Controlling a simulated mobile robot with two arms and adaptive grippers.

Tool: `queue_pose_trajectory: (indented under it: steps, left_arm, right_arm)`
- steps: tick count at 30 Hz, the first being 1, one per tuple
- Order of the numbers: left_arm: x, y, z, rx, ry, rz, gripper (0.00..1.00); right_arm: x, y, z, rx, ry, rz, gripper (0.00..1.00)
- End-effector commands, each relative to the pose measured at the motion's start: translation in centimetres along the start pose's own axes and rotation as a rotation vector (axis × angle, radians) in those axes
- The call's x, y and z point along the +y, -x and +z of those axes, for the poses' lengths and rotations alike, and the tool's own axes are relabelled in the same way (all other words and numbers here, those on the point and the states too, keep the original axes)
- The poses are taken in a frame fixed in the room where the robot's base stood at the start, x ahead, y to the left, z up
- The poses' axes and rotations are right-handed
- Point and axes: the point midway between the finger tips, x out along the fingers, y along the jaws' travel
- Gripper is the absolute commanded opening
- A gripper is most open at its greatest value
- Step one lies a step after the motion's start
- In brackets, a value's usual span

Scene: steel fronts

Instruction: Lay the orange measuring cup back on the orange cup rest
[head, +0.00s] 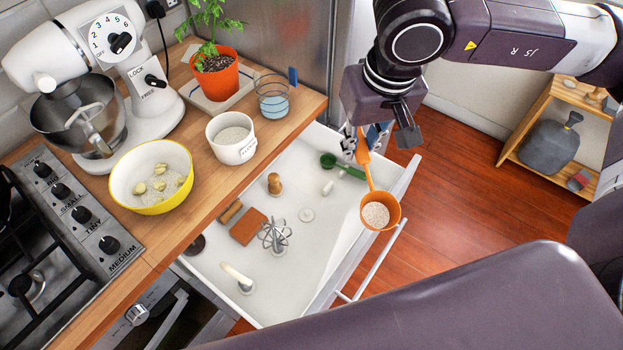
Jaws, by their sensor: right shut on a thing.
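The orange measuring cup (381,212) hangs from my right gripper (358,148), which is shut on the upper end of its handle. The cup's bowl holds a pale, grainy filling and is over the right side of the open drawer, near its front edge. A flat orange-brown rectangle (248,227) lies in the drawer, left of the cup; I cannot tell whether it is the orange cup rest. No other clear orange rest shows. My left gripper is not in view.
The open white drawer (328,232) holds a whisk (274,237), a green scoop (341,165) and several small items. On the counter stand a yellow bowl (152,177), a flour tub (231,138), a glass (273,98), a potted plant (215,72) and a mixer (95,75).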

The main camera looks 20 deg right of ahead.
Motion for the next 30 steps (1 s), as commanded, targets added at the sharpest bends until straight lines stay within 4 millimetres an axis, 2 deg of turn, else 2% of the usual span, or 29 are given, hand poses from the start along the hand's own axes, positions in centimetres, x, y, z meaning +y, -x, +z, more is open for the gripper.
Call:
queue_pose_trajectory:
  steps: [10,17,30]
  left_arm:
    - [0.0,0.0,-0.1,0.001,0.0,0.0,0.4]
    - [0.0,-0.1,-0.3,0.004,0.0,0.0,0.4]
    - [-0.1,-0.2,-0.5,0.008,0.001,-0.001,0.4]
  right_arm:
    - [-0.2,-0.2,-0.3,-0.006,-0.037,0.005,0.0]
    - [-0.3,-2.0,-3.2,-0.037,-0.432,0.079,0.0]
    - [0.7,-7.6,-8.0,-0.09,-1.388,0.204,0.0]
